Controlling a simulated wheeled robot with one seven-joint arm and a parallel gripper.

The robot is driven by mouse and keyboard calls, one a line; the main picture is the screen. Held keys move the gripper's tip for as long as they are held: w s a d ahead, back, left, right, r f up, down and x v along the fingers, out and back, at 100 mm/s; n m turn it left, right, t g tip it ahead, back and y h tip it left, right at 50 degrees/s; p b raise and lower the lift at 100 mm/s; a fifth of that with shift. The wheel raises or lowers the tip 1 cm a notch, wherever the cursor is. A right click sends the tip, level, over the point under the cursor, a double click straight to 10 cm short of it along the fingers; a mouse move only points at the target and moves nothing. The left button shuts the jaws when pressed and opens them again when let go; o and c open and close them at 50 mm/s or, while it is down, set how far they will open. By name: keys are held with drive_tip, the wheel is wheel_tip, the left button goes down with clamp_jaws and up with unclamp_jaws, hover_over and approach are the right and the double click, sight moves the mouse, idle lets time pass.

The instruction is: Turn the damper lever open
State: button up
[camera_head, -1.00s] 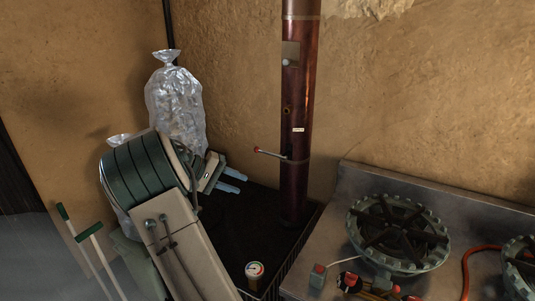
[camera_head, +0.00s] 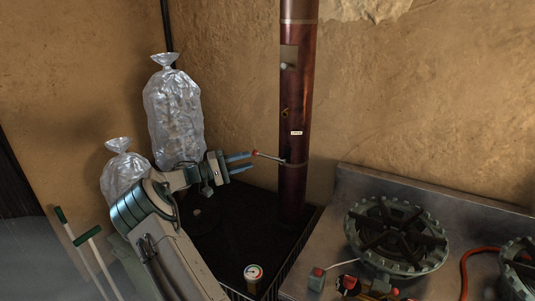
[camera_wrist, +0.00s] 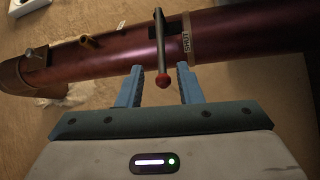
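The damper lever (camera_head: 270,156) is a thin metal rod with a red knob, sticking out to the left from the dark red flue pipe (camera_head: 295,100). In the wrist view the lever (camera_wrist: 160,50) comes down from the pipe (camera_wrist: 110,52), its red knob between my two blue fingers. My gripper (camera_head: 247,162) is open at the knob end of the lever. In the wrist view my gripper (camera_wrist: 158,88) has one finger each side of the knob, with gaps showing. A small pale label (camera_head: 297,133) sits on the pipe above the lever.
Clear bags (camera_head: 175,115) stand against the wall behind my arm. A metal counter with a green burner (camera_head: 398,235) is at right. A small round gauge (camera_head: 253,272) stands low in front. Clay wall lies close behind the pipe.

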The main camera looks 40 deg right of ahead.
sight(266, 155)
drive_tip(key=p+x, duration=0.1)
drive_tip(key=x, duration=0.7)
drive_tip(key=shift+a+f, duration=0.1)
clamp_jaws()
